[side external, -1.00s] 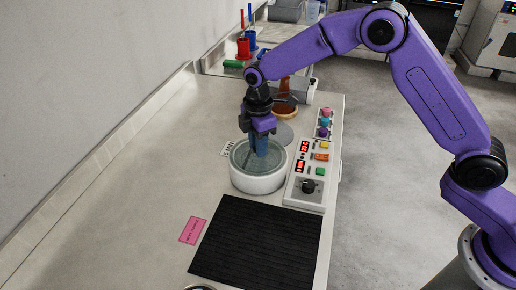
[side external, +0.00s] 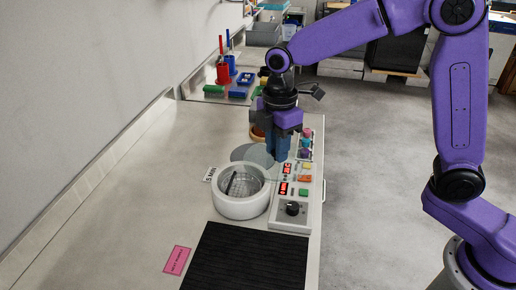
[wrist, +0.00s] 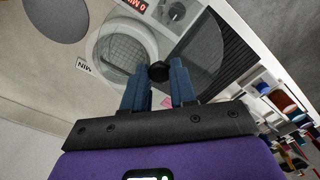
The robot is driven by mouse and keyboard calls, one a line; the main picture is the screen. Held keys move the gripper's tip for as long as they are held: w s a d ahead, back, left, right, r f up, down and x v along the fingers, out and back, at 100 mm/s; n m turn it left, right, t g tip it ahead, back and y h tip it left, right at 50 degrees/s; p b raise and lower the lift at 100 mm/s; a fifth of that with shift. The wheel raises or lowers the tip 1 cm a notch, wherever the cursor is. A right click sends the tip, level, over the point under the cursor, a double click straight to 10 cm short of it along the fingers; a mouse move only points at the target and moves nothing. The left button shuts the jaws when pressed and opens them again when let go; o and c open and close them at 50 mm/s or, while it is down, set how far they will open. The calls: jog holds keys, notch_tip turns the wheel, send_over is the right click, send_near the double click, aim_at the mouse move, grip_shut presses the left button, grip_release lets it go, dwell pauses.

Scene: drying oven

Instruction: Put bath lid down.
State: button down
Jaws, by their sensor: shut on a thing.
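My gripper (side external: 283,158) is shut on the dark knob of the clear round bath lid (wrist: 159,70), with a blue finger on each side in the wrist view (wrist: 160,85). The lid is held in the air to the right of the white round bath (side external: 240,205); its outline is faint in the side view. The bath (wrist: 103,50) is uncovered, with a mesh basket and a dark bar-like thing showing inside. A flat grey disc (side external: 250,153) lies on the bench behind the bath and also shows in the wrist view (wrist: 55,18).
A control panel (side external: 291,212) with red displays and a dial stands right of the bath. Coloured knobs (side external: 306,146) sit behind it. A black mat (side external: 250,260) and pink label (side external: 177,260) lie in front. The bench to the left is clear.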

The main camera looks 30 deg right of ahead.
jog(key=s, duration=0.1)
jog(key=s+d+r, duration=0.1)
jog(key=shift+s+d+r, duration=0.1)
jog(key=shift+s+r, duration=0.05)
jog(key=shift+s, duration=0.15)
jog(key=shift+s+d, duration=0.15)
jog(key=shift+d+m, duration=0.3)
jog(key=w+d+f+m, duration=0.1)
jog(key=d+f+m, duration=0.3)
jog(key=d+m, duration=0.5)
jog(key=w+d+f+m, duration=0.1)
jog(key=d+f+m, duration=0.2)
jog(key=d+m, duration=0.5)
jog(key=n, duration=1.7)
send_near(292, 163)
notch_tip(292, 163, down, 6)
jog(key=shift+r, duration=0.25)
jog(key=shift+s+a+r+n, duration=0.1)
jog(key=shift+a+r+n, duration=0.2)
jog(key=shift+a+r, duration=0.05)
